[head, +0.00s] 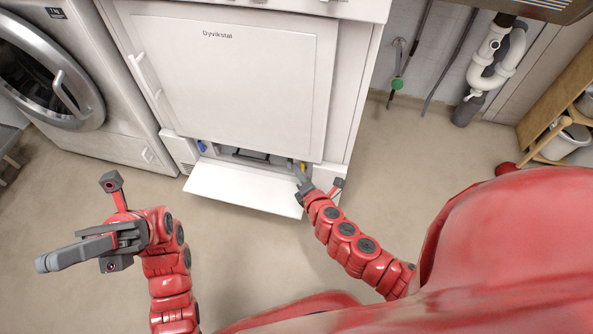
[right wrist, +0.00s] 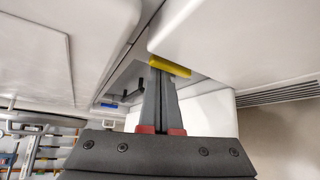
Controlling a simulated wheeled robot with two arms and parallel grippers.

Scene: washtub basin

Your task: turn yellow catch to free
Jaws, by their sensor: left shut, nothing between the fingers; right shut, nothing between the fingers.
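The yellow catch (head: 303,167) is at the right end of the low opening under the front panel of the white appliance. In the right wrist view the yellow catch (right wrist: 171,66) shows as a short bar under the panel edge. My right gripper (head: 299,174) is shut and empty, with its fingertips (right wrist: 162,70) at the catch. They overlap its lower edge in the picture; I cannot tell whether they touch it. The fingertips hide part of the catch. My left gripper (head: 45,263) is shut and empty, out over the floor at the left.
A blue catch (head: 201,146) is at the opening's left end; it also shows in the right wrist view (right wrist: 109,105). A white flap (head: 240,188) lies folded down in front. A washing machine (head: 60,80) stands at the left. The floor (head: 250,260) in front is clear.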

